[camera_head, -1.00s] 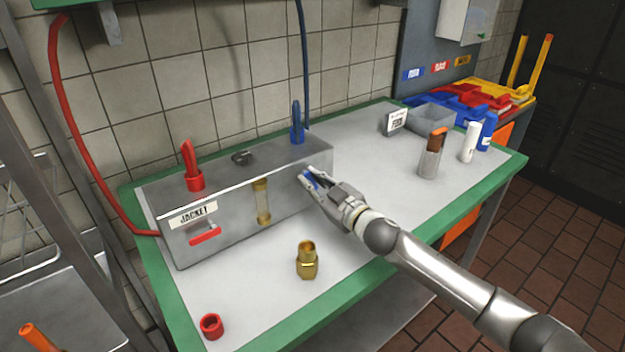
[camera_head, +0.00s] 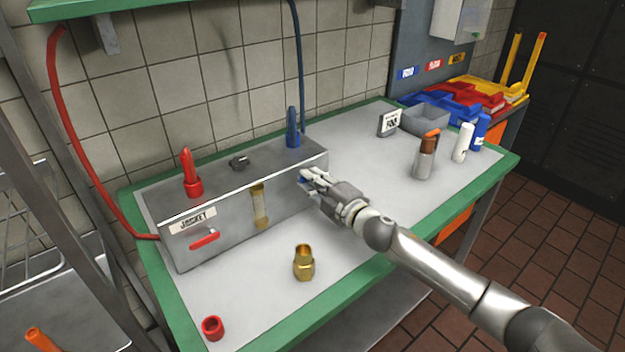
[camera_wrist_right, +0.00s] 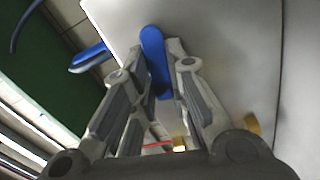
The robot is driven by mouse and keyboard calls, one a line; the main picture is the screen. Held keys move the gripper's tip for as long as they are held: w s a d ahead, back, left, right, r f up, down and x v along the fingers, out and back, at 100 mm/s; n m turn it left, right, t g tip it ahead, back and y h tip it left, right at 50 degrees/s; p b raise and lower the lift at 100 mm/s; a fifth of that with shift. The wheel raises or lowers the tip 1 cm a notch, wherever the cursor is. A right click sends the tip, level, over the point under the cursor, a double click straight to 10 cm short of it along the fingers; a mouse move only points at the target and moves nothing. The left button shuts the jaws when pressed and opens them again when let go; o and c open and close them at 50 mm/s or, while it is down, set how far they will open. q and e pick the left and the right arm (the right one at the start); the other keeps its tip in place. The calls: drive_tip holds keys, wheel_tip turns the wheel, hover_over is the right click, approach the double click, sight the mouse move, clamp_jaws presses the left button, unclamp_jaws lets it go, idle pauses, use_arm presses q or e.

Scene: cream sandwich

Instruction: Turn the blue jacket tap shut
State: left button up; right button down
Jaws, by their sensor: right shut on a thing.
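The grey jacket box (camera_head: 230,215) stands on the table, with a "JACKET" label and a red tap handle (camera_head: 205,240) on its front left. The blue tap handle (camera_wrist_right: 153,50) is on the right of the box's front face; in the head view my gripper hides most of it. My right gripper (camera_head: 307,179) is at this handle. In the wrist view its two fingers (camera_wrist_right: 164,75) are shut on the blue handle, which sticks out beyond the fingertips. My left gripper is not in view.
A brass fitting (camera_head: 303,263) and a red cap (camera_head: 212,328) stand in front of the box. A red plug (camera_head: 191,175) and a blue plug (camera_head: 293,130) rise from its top. A cup (camera_head: 423,160) and white bottle (camera_head: 463,143) stand right.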

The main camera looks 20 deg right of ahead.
drive_tip(key=shift+r+n, duration=0.2)
drive_tip(key=shift+n, duration=0.9)
drive_tip(key=c, duration=1.4)
unclamp_jaws()
drive_tip(key=shift+s, duration=0.1)
drive_tip(key=v, duration=1.2)
